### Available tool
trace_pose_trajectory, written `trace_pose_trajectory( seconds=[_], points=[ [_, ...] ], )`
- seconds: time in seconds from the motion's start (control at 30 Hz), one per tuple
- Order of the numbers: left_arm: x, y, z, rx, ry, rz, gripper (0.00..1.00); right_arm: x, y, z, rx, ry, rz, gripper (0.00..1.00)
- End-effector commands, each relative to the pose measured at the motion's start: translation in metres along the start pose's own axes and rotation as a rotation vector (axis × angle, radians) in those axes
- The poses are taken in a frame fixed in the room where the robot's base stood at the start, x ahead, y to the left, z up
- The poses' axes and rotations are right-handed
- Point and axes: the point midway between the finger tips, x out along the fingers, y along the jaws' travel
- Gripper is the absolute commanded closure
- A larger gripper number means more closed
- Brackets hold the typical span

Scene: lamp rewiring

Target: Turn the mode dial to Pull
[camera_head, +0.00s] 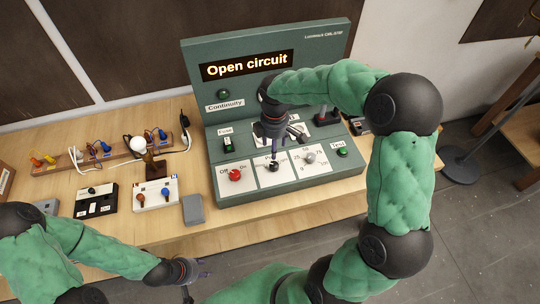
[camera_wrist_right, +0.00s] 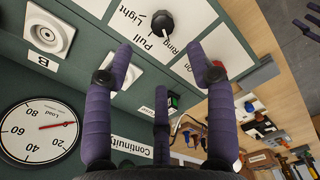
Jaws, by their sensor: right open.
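The mode dial is a black round knob (camera_head: 273,165) on the front slope of the green tester (camera_head: 330,172). In the right wrist view the dial (camera_wrist_right: 162,23) sits at the top, with the words Pull, Light and Ring around it. A small white mark shows on the knob; I cannot tell surely which word it points to. My right gripper (camera_head: 273,146) hangs just above the dial. Its purple fingers (camera_wrist_right: 160,68) are spread and empty, apart from the dial. My left gripper (camera_head: 196,279) is low at the front left, off the table edge, its fingers apart and empty.
A red Off/On knob (camera_head: 235,174) and a grey knob (camera_head: 309,158) flank the dial; a green Test button (camera_head: 342,152) is further right. The display (camera_head: 247,65) reads "Open circuit".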

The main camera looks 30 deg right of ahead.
Motion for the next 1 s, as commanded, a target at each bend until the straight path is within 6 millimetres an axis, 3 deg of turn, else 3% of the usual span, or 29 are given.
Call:
trace_pose_trajectory(
  seconds=[0.5, 0.7, 1.0],
  points=[
    [0.011, -0.004, 0.000, 0.000, -0.001, 0.000, 0.60, 0.084, -0.001, 0.000, 0.001, -0.001, -0.003, 0.44],
    [0.013, -0.005, 0.000, 0.000, -0.001, 0.000, 0.60, 0.099, -0.001, 0.000, 0.001, 0.000, -0.002, 0.44],
    [0.013, -0.005, 0.000, 0.000, -0.001, 0.000, 0.60, 0.102, -0.001, 0.000, 0.001, 0.000, -0.001, 0.44]
  ],
)
